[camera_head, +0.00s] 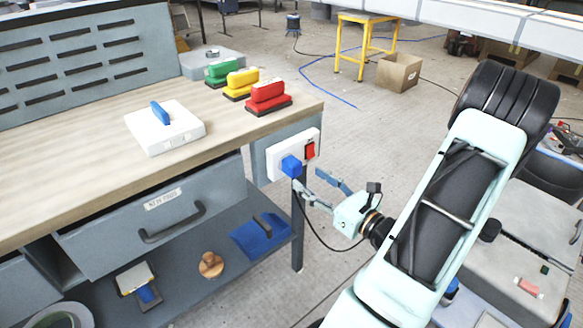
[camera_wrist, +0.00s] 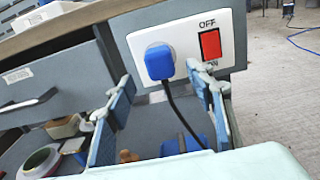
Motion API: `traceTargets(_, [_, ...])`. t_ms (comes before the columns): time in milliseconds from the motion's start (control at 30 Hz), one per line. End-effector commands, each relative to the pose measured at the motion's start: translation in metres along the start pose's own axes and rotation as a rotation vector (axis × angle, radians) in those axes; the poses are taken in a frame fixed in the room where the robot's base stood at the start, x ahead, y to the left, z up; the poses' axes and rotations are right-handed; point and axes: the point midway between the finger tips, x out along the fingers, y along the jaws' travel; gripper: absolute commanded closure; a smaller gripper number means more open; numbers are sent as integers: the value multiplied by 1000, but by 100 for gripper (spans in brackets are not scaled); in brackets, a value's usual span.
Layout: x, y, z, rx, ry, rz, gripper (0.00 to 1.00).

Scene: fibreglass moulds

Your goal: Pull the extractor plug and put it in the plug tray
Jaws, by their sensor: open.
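The blue extractor plug (camera_head: 291,166) sits in the white socket plate (camera_head: 276,163) on the bench's end, its black cable hanging down. In the wrist view the plug (camera_wrist: 160,62) is seated in the socket, beside a red switch (camera_wrist: 210,44) marked OFF above and ON below. My gripper (camera_head: 310,182) is open and empty in front of the plate. In the wrist view my gripper (camera_wrist: 162,102) has one finger on each side of the plug, a little below it, with no clear contact. No tray is labelled; a light grey tray (camera_head: 232,70) stands at the bench's back.
On the bench top (camera_head: 85,160) are a white block with a blue handle (camera_head: 165,132) and green, yellow and red sanding blocks (camera_head: 267,98). A drawer (camera_head: 150,220) and a lower shelf with a blue item (camera_head: 258,236) lie below. The floor beyond the bench is mostly open.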

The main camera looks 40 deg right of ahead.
Motion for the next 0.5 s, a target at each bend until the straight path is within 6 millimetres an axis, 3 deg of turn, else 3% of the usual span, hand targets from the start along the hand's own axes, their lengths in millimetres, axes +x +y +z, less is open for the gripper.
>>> traceTargets(300, [47,1,1,0,-1,4,51])
traceTargets(500, [66,1,0,0,1,2,51])
